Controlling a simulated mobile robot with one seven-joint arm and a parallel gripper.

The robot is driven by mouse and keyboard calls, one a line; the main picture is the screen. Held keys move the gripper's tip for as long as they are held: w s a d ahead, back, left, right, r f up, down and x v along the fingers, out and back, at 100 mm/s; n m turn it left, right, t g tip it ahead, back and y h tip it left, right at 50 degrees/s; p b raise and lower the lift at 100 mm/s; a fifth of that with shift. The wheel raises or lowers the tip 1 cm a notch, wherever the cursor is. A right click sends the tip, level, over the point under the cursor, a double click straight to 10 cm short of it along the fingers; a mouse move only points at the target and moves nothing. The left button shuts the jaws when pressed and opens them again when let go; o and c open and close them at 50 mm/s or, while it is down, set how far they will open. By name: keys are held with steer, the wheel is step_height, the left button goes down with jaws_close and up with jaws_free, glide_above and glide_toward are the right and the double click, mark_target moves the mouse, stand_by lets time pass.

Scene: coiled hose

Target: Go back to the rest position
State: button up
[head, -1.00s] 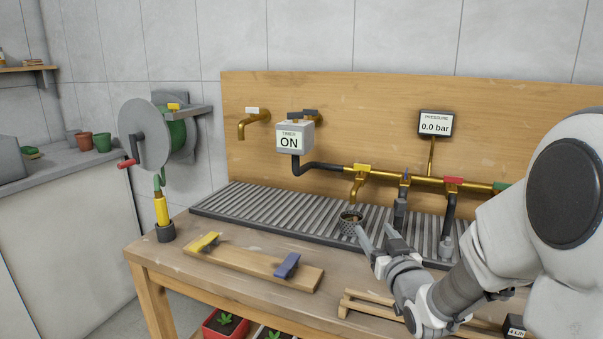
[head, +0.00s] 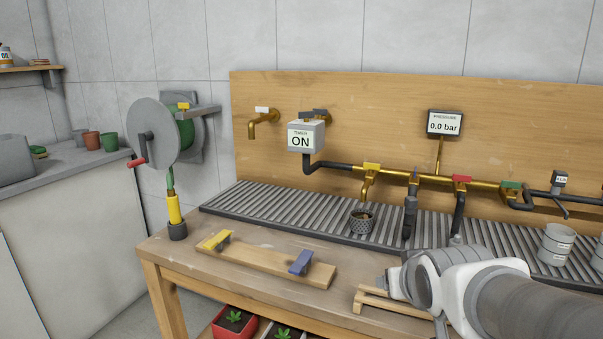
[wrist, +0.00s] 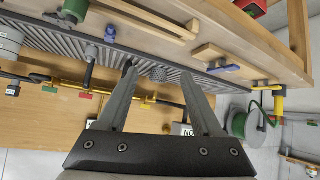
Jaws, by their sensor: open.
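My gripper (wrist: 156,80) is open in the wrist view, with two grey fingers spread apart and nothing between them in its hold. A small mesh cup (wrist: 159,74) shows beyond the fingers, apart from them. In the head view my arm reaches in from the lower right over the bench, and its wrist is above the wooden rack; the fingers are hidden there. The mesh cup (head: 361,221) stands on the ribbed drain tray (head: 300,208) under the yellow-handled tap (head: 370,180).
A wooden board (head: 265,260) with a yellow and a blue clip lies at the bench front. The hose reel (head: 160,135) is at the left. Grey cans (head: 556,244) stand at the right. The timer (head: 306,136) reads ON; the gauge (head: 444,124) reads 0.0 bar.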

steer(key=s+a+g+y, duration=0.1)
steer(key=s+a+g, duration=0.25)
steer(key=s, duration=1.15)
step_height(320, 180, up, 21)
steer(key=d+p, duration=0.1)
steer(key=p, duration=2.1)
steer(key=shift+g, duration=0.45)
steer(key=shift+c, duration=0.3)
